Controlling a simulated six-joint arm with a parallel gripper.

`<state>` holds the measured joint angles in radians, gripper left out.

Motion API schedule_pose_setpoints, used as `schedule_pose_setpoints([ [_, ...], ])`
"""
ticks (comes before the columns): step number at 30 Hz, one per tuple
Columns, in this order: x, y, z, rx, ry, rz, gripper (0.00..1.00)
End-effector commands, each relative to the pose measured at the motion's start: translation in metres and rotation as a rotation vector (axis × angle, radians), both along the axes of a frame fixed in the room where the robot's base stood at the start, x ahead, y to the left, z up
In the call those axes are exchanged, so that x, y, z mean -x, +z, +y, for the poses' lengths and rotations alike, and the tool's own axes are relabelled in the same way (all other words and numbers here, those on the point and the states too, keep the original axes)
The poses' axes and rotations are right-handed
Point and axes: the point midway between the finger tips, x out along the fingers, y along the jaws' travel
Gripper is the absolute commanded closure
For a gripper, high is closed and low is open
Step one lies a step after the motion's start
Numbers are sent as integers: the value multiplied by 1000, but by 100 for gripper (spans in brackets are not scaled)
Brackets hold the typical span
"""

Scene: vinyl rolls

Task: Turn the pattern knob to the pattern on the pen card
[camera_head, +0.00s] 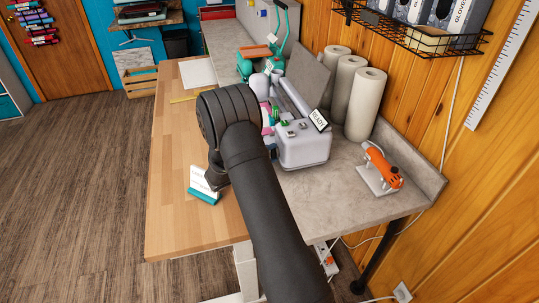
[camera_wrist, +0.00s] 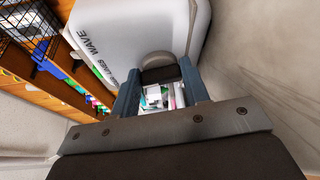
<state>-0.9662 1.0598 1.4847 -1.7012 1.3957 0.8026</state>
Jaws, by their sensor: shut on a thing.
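In the wrist view, the pattern knob (camera_wrist: 160,70) is a dark rounded knob on the face of a white machine (camera_wrist: 120,30). The words WAVE and LINES show on that face beside the knob; other print is unclear. My gripper (camera_wrist: 160,76) has its two blue-grey fingers on either side of the knob and is shut on it. In the head view, my arm hides the gripper and the knob. The machine's light grey body (camera_head: 306,150) stands right of my arm with a READY tag. A white card in a teal stand (camera_head: 203,185), perhaps the pen card, is left; its writing is unreadable.
White rolls (camera_head: 365,105) stand upright behind the machine along the wall. An orange tool (camera_head: 381,165) lies at the right on the grey counter (camera_head: 350,200). A teal press (camera_head: 262,60) stands further back. The wooden tabletop (camera_head: 175,200) at left is mostly clear.

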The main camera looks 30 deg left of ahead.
Motion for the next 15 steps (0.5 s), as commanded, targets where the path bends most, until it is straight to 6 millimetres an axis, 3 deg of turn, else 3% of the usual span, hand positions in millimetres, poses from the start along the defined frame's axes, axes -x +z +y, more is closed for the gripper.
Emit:
schedule_pose_setpoints([
  [11,0,0,0,-3,-1,-4,81],
  [12,0,0,0,-3,-1,-4,54],
  [15,0,0,0,-3,-1,-4,36],
])
